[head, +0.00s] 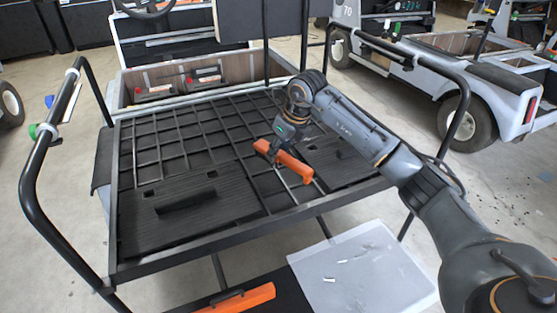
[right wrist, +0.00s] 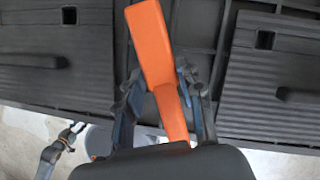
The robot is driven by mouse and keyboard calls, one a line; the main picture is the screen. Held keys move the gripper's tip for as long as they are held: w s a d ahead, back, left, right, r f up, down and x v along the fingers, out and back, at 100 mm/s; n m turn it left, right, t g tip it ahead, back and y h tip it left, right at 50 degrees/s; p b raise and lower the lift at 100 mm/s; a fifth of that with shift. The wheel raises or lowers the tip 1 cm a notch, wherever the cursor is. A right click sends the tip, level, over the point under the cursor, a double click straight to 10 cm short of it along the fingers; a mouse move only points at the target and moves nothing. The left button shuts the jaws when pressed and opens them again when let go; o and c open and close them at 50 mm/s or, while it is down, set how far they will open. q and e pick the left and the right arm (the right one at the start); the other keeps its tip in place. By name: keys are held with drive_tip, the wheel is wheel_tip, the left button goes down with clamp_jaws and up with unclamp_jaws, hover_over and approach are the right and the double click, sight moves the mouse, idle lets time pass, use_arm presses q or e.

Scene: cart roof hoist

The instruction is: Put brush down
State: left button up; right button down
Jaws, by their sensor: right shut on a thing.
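The brush (head: 291,162) is an orange, bar-shaped thing held above the black roof rack in the head view. My right gripper (head: 278,146) is shut on it. In the right wrist view the brush (right wrist: 153,50) runs between the two fingers of my right gripper (right wrist: 165,92), its wide end pointing up and its narrow end toward the palm. Any bristles are hidden. I cannot tell whether it touches the rack. My left gripper is not in the head view; a grey jointed part (right wrist: 60,145) at the lower left of the wrist view may be its arm.
The rack (head: 187,267) has an open grid and ribbed black panels (head: 185,215) with raised handles. Black tube rails (head: 40,150) stand at its sides. A white sheet (head: 365,270) and another orange thing (head: 240,299) lie below its front. Carts (head: 470,95) stand behind.

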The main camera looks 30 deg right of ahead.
sight(278, 160)
drive_tip(key=shift+w+d+f, duration=0.1)
drive_tip(key=shift+w+f, duration=0.35)
drive_tip(key=shift+f, duration=0.05)
wheel_tip(278, 160, down, 3)
drive_tip(key=shift+w+f, duration=0.1)
drive_tip(key=shift+d+f, duration=0.1)
drive_tip(key=shift+f, duration=0.1)
drive_tip(key=c, duration=0.9)
unclamp_jaws()
use_arm(q)
drive_tip(key=shift+w+r, duration=0.5)
drive_tip(key=shift+r, duration=0.15)
use_arm(e)
drive_tip(key=shift+o, duration=0.2)
